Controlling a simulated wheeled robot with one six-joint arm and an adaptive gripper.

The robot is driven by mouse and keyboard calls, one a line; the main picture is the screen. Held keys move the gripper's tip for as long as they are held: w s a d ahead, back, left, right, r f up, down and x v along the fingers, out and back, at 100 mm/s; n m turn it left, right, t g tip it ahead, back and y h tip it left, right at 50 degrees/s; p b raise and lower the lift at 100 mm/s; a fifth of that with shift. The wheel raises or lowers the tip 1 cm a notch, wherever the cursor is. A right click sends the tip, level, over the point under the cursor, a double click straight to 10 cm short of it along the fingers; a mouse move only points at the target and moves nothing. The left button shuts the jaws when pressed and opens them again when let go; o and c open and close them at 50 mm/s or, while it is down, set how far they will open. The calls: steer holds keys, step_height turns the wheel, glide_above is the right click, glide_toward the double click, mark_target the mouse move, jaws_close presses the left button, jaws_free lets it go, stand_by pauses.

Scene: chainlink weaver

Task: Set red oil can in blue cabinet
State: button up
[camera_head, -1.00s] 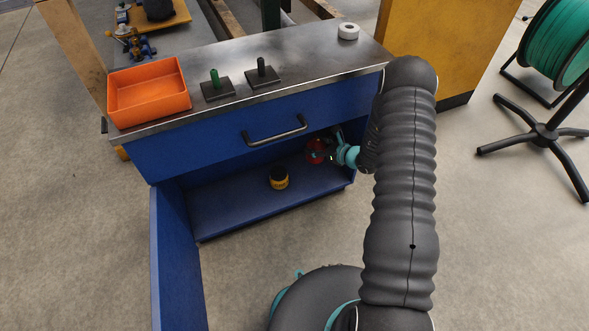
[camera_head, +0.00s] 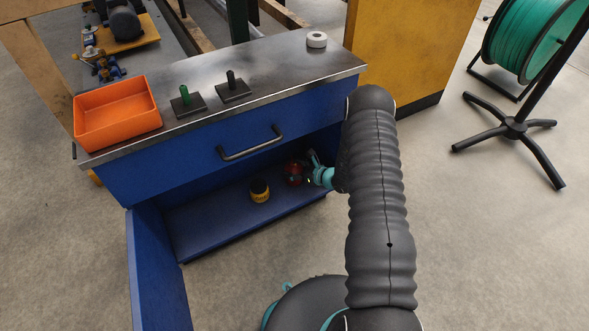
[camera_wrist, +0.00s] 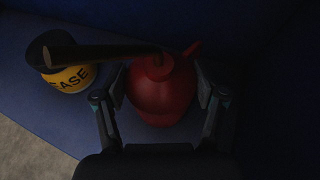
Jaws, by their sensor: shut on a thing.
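The red oil can (camera_head: 294,174) is inside the lower compartment of the blue cabinet (camera_head: 190,223), towards its right side. In the wrist view the can (camera_wrist: 160,95) is between the two fingers of my gripper (camera_wrist: 162,108), which is shut on its body. My gripper (camera_head: 311,172) reaches in from the right in the head view. The can looks upright and low over the cabinet floor; I cannot tell whether its base touches it. A dark spout or handle runs left from its top in the wrist view.
A yellow and black grease tin (camera_head: 259,190) stands on the cabinet floor left of the can; it also shows in the wrist view (camera_wrist: 68,76). The cabinet door (camera_head: 155,270) hangs open at left. A drawer handle (camera_head: 250,147) juts out above the opening.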

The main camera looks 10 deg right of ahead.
mark_target(298, 169)
steer(key=o, duration=1.4)
steer(key=shift+o, duration=0.2)
steer(key=shift+r+p, duration=0.2)
steer(key=shift+p, duration=0.1)
steer(key=v, duration=0.7)
steer(key=shift+s+d, duration=0.15)
